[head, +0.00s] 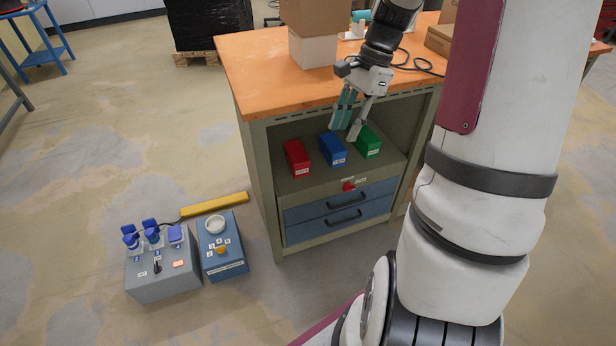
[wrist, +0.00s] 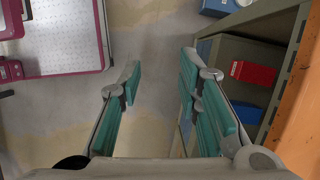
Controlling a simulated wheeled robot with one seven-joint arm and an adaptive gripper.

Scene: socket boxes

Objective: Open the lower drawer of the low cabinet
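The low cabinet (head: 258,160) stands under an orange top (head: 262,72) in the head view. It has two blue drawers; the upper drawer (head: 300,212) and the lower drawer (head: 302,230) each have a dark handle, and both look shut. The lower drawer's handle (head: 345,224) faces the front. My gripper (head: 350,122) hangs in front of the open shelf, above both drawers, its teal-padded fingers apart and nothing between them. In the wrist view the fingers (wrist: 160,90) are spread, with floor showing between them and the cabinet side to the right.
Red (head: 297,158), blue (head: 333,149) and green (head: 368,142) boxes sit on the shelf. A red knob (head: 348,186) is above the drawers. Two socket boxes (head: 163,272) (head: 222,255) and a yellow bar (head: 214,204) lie on the floor at left. Floor before the drawers is partly clear.

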